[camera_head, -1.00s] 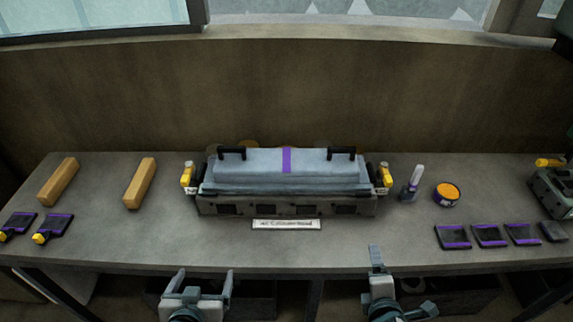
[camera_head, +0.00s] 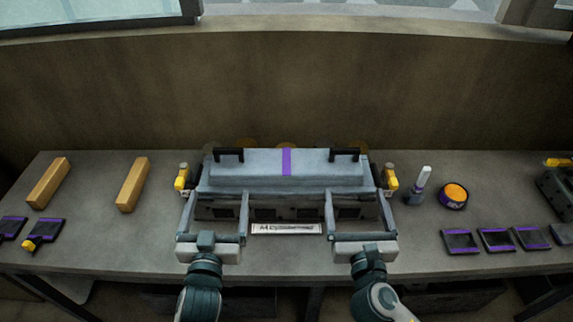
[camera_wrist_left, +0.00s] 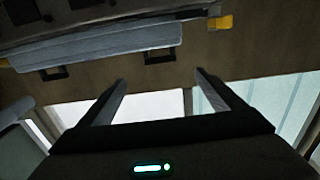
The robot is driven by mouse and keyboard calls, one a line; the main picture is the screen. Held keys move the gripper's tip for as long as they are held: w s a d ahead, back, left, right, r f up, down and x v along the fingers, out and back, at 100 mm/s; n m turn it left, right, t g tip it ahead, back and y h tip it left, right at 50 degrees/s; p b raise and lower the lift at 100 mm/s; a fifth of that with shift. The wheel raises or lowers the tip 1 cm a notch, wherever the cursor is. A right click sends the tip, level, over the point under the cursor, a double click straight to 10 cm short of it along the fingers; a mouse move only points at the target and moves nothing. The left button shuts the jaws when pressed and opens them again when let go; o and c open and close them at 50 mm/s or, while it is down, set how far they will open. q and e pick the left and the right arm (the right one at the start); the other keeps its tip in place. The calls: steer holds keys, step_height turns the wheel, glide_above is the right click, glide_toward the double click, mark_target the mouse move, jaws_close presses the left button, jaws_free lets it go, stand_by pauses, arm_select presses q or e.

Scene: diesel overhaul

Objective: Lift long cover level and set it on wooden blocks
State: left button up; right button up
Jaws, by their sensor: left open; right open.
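The long cover (camera_head: 240,172) is a grey-blue lid with a purple stripe across its middle. It sits level on the engine block (camera_head: 285,208) and has two black handles, a left one (camera_head: 229,154) and a right one (camera_head: 344,154). The cover also shows in the left wrist view (camera_wrist_left: 110,45). Two wooden blocks, a left one (camera_head: 48,183) and a right one (camera_head: 132,185), lie bare on the table to the left. My left gripper (camera_head: 215,194) and my right gripper (camera_head: 354,194) are open and empty, in front of the cover, with fingers pointing toward it.
Yellow clamps stand at the block's left (camera_head: 182,178) and right (camera_head: 391,178) ends. A white-tipped bottle (camera_head: 420,185), an orange-topped tin (camera_head: 454,195) and several dark trays (camera_head: 496,240) stand on the right. A label plate (camera_head: 286,229) lies before the block.

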mark_target(228, 154)
arm_select(q)
steer(key=shift+w, duration=0.1)
arm_select(e)
steer(key=shift+w, duration=0.1)
arm_select(q)
steer(key=w, duration=1.7)
steer(key=shift+w, duration=0.2)
arm_select(e)
steer(key=w, duration=1.7)
steer(key=shift+w, duration=0.2)
arm_select(q)
steer(key=c, duration=2.2)
arm_select(e)
steer(key=c, duration=2.2)
arm_select(q)
steer(key=shift+o, duration=0.2)
steer(key=shift+r, duration=0.15)
arm_select(e)
steer(key=shift+o, duration=0.2)
steer(key=shift+r, duration=0.15)
